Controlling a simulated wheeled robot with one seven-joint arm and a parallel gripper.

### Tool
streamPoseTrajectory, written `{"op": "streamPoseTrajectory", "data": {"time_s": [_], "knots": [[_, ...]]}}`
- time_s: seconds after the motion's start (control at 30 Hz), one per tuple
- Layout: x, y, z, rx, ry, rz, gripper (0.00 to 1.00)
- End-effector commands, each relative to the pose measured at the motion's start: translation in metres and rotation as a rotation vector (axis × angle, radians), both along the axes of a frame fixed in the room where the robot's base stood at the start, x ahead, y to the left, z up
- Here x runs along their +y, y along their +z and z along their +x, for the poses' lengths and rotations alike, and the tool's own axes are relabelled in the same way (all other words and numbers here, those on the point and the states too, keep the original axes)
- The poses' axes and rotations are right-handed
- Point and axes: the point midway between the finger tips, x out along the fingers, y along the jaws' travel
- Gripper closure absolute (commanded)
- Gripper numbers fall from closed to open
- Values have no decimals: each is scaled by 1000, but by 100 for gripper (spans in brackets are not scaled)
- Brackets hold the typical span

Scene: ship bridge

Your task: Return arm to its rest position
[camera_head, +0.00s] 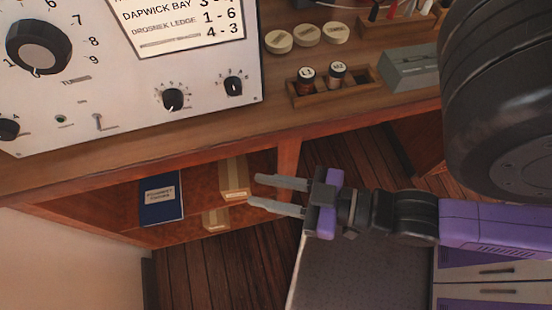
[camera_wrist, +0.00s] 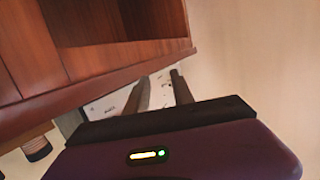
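My gripper (camera_head: 280,194) is at the middle of the head view, in front of the desk's lower shelf. Its two grey fingers point left and stand apart with nothing between them. In the wrist view the two dark fingers (camera_wrist: 160,92) also show spread and empty. My arm, purple and black, reaches in from the right of the head view, stretched out over a dark grey surface.
A wooden desk (camera_head: 140,152) carries a white instrument panel (camera_head: 120,90), a rack with two small bottles (camera_head: 307,80), round discs (camera_head: 306,33) and a grey box (camera_head: 410,68). The lower shelf holds a blue book (camera_head: 161,198) and cardboard boxes (camera_head: 234,176), close to my fingertips.

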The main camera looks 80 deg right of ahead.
Motion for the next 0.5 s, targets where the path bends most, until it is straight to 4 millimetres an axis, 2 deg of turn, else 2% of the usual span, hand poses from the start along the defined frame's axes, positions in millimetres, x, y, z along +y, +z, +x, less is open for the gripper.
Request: {"op": "streamPoseTrajectory", "data": {"time_s": [0.2,0.5], "knots": [[-2,-7,-9,27,-1,-1,71],[-2,-7,-10,29,-1,-1,71]]}}
